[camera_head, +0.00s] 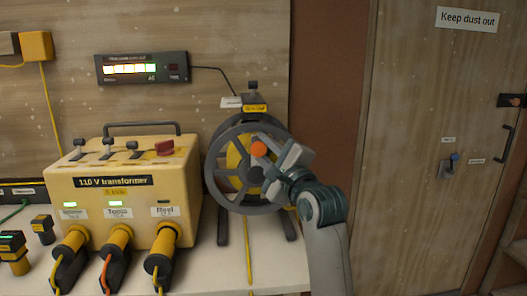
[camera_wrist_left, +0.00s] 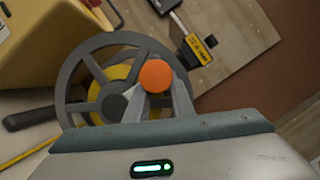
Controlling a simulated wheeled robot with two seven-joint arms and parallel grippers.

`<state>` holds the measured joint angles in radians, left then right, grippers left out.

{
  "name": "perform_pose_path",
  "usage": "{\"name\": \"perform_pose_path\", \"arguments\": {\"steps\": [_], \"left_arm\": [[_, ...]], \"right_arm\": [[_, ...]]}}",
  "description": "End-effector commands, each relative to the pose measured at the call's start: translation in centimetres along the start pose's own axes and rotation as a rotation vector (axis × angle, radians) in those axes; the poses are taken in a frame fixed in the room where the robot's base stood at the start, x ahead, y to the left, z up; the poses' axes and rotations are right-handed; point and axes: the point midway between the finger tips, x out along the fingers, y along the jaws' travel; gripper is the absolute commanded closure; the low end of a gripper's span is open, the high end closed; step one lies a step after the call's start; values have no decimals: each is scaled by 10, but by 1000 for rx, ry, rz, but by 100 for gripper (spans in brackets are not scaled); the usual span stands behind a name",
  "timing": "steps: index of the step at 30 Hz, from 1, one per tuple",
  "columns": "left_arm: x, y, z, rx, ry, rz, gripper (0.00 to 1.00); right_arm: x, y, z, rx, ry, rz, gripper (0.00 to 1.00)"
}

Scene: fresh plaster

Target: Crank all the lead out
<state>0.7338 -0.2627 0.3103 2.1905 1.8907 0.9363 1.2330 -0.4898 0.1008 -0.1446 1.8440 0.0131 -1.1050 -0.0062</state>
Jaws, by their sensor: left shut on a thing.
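The cable reel (camera_head: 212,168) stands on the bench, a grey spoked wheel with yellow lead (camera_head: 237,154) wound behind it. A length of yellow lead (camera_head: 248,262) runs from below the reel toward the front edge. The reel's orange crank knob (camera_head: 259,149) is at the upper right of the hub. My left gripper (camera_head: 274,153) is shut on the orange knob, its arm coming from the lower right. In the left wrist view, the knob (camera_wrist_left: 156,76) sits between the fingertips, in front of the wheel (camera_wrist_left: 68,75). My right gripper is not in view.
A yellow 110 V transformer (camera_head: 120,205) with several plugs stands left of the reel. A display (camera_head: 142,67) with lit bars hangs above, a dark lead running from it to a small yellow-labelled box (camera_head: 255,107) above the reel. A wooden door (camera_head: 425,150) is at right.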

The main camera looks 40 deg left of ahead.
Motion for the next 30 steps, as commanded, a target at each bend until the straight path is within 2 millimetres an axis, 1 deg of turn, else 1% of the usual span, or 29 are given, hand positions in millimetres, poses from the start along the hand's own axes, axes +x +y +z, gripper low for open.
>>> {"name": "perform_pose_path", "arguments": {"steps": [1, 10, 11, 12, 13, 24, 30], "left_arm": [[0, -11, 7, -8, -13, -22, 100], [1, -12, 7, -8, -13, -23, 100], [1, -12, 7, -8, -13, -23, 71], [1, -11, 7, -8, -13, -22, 62], [1, -11, 7, -7, -13, -21, 60], [0, -6, 4, -5, -8, -13, 60], [0, -9, 4, -5, -7, -11, 60]], "right_arm": [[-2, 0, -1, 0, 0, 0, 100], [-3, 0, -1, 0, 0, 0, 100], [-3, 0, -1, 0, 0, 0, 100], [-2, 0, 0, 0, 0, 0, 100], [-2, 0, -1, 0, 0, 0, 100], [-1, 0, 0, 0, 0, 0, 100], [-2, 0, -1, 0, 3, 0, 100]]}}
